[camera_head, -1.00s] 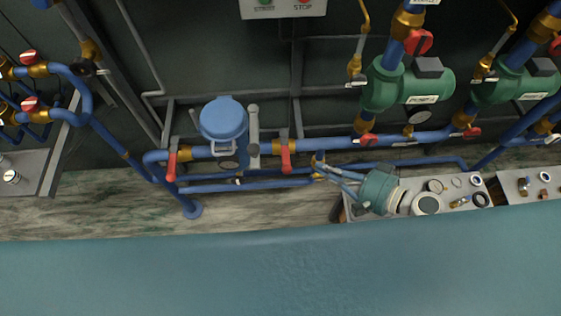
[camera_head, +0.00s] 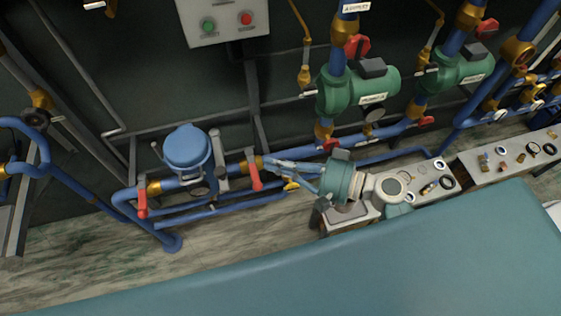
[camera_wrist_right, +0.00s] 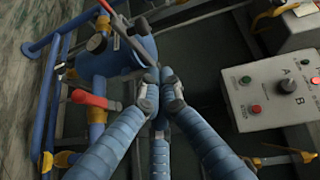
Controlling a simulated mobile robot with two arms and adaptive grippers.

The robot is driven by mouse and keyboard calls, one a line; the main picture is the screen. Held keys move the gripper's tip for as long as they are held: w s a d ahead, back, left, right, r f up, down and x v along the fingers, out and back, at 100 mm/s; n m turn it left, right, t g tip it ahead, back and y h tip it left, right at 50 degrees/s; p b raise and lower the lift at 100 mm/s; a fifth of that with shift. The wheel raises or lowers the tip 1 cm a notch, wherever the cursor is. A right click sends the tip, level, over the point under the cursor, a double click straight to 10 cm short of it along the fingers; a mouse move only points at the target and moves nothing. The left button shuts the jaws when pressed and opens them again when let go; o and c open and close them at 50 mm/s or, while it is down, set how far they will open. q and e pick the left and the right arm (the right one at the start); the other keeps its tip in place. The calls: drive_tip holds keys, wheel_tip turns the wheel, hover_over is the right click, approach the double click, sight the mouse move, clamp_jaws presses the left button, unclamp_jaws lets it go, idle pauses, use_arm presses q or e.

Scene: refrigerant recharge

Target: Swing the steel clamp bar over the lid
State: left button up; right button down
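The blue filter housing with its round blue lid (camera_head: 187,148) stands on the blue pipe at left centre in the head view. The steel clamp bar (camera_head: 220,160) stands upright just right of the lid, not across it. In the wrist view a grey bar (camera_wrist_right: 128,36) crosses in front of the blue housing (camera_wrist_right: 112,60). My right gripper (camera_head: 258,163) is right of the bar, with a gap visible in the head view. In the wrist view its segmented fingers (camera_wrist_right: 159,88) converge, tips close together, nothing seen held. My left gripper is not in view.
Red valve handles (camera_head: 255,173) and (camera_head: 141,203) flank the housing; the first is close to my right fingers. Green pumps (camera_head: 345,95) stand to the right. A control box (camera_head: 222,18) hangs above. A parts bench (camera_head: 470,175) is at right.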

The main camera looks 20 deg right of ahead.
drive_tip(key=w+a+f+p, duration=0.1)
drive_tip(key=w+a+p, duration=0.1)
drive_tip(key=a, duration=0.6)
drive_tip(key=shift+w+a+f+p, duration=0.2)
drive_tip(key=shift+w+f+p, duration=0.1)
drive_tip(key=shift+p, duration=0.35)
